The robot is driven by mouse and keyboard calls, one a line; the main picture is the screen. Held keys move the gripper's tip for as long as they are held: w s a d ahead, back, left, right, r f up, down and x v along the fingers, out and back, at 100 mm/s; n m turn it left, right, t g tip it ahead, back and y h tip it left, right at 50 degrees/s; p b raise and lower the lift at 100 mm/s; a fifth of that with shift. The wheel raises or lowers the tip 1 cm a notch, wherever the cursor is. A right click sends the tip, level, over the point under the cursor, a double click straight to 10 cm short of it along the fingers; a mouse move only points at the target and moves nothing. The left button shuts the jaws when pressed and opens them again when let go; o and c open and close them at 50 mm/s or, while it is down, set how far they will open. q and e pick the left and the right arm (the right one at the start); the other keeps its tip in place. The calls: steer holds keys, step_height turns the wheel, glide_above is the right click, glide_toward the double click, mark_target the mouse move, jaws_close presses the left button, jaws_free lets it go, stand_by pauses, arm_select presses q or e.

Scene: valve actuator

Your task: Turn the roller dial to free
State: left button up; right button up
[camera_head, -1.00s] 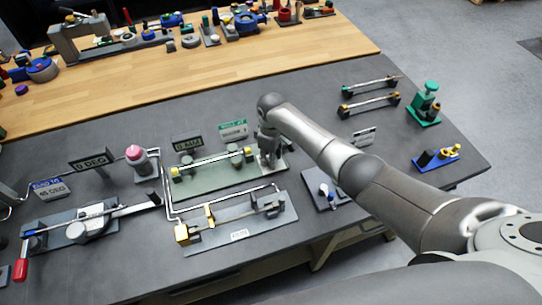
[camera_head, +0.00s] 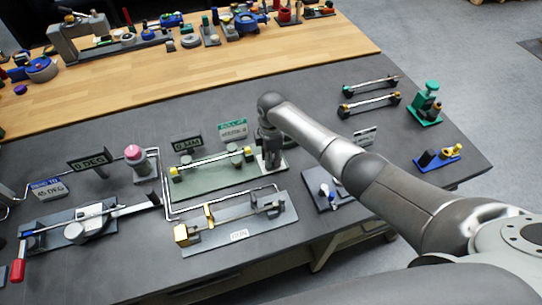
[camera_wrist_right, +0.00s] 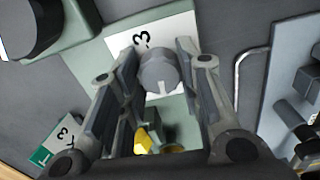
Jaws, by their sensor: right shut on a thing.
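The roller dial (camera_wrist_right: 160,74) is a grey round knob with a white pointer mark, which points toward the bottom of the wrist view. It sits beside a white label (camera_wrist_right: 128,50) that reads 3. My right gripper (camera_wrist_right: 157,65) is shut on the dial, with one finger on each side. In the head view my right gripper (camera_head: 270,150) points down at the right end of the green roller fixture (camera_head: 215,182), and the dial is hidden there. A bar with yellow ends (camera_head: 212,160) spans the fixture. My left gripper is not in view.
Behind the fixture stand a dark sign (camera_head: 187,145) reading 0 MM and a green-topped sign (camera_head: 233,131). A grey fixture (camera_head: 240,224) with a bent rod lies in front. A small dark plate (camera_head: 322,190) stands to the right.

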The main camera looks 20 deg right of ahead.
steer(key=shift+w+r, duration=0.1)
stand_by(0.3)
steer(key=o, duration=1)
step_height(320, 180, up, 12)
steer(key=shift+f, duration=0.1)
stand_by(0.4)
